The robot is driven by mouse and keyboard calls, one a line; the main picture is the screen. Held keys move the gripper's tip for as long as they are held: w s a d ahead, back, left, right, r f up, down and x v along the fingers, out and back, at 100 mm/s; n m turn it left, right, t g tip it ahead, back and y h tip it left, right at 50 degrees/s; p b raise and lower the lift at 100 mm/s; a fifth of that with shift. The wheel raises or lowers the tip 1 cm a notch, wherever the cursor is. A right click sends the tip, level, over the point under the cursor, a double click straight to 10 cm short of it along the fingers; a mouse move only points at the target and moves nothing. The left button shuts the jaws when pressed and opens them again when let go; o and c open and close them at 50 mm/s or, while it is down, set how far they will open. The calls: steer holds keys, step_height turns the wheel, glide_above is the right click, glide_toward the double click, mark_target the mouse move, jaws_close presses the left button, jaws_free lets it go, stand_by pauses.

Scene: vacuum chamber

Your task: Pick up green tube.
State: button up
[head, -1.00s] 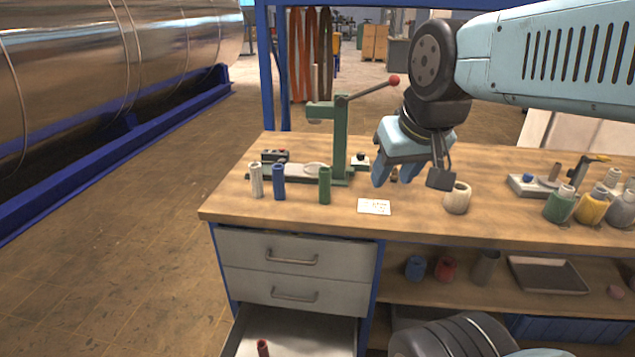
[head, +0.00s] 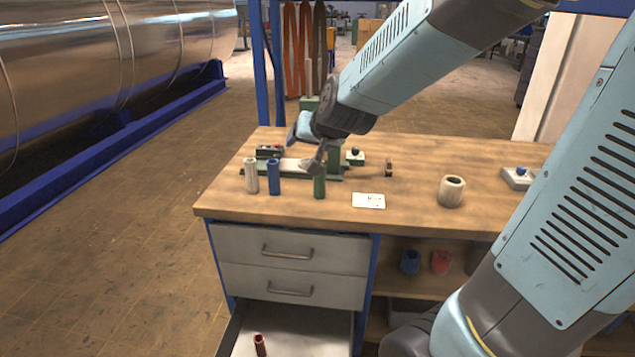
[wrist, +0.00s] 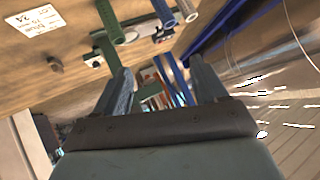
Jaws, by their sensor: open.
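The green tube (head: 319,187) stands upright on the wooden bench, behind and left of a white card. Its top is partly hidden behind my wrist parts in the head view. In the wrist view the green tube (wrist: 109,20) shows at the top, beyond the left finger and outside the gap between the fingers. My gripper (head: 294,138) is open and empty, above the bench and up and left of the tube in the head view. In the wrist view my gripper's (wrist: 161,65) two fingers are spread apart with nothing between them.
A blue tube (head: 274,177) and a white tube (head: 251,176) stand left of the green one. A green lever press (head: 335,160) is behind. The white card (head: 369,201) and a beige cup (head: 451,191) lie right. An open drawer (head: 300,335) holds a red tube.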

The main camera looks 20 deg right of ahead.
steer(key=w+a+f+m+t+h, duration=0.1)
steer(key=w+f+m+t, duration=0.1)
steer(key=w+f, duration=0.3)
steer(key=m+t+h, duration=0.1)
steer(key=m+h, duration=0.1)
steer(key=h, duration=0.4)
glide_toward(320, 181)
steer(key=w+a+r, duration=0.3)
steer(key=a+r, duration=0.1)
step_height(320, 181, down, 4)
steer(key=s+t+h, duration=0.2)
steer(key=h, duration=0.3)
steer(key=x, duration=1.4)
steer(key=shift+d+f+m, duration=0.15)
steer(key=shift+d+m, duration=0.15)
steer(key=shift+d, duration=0.25)
steer(key=c, duration=1)
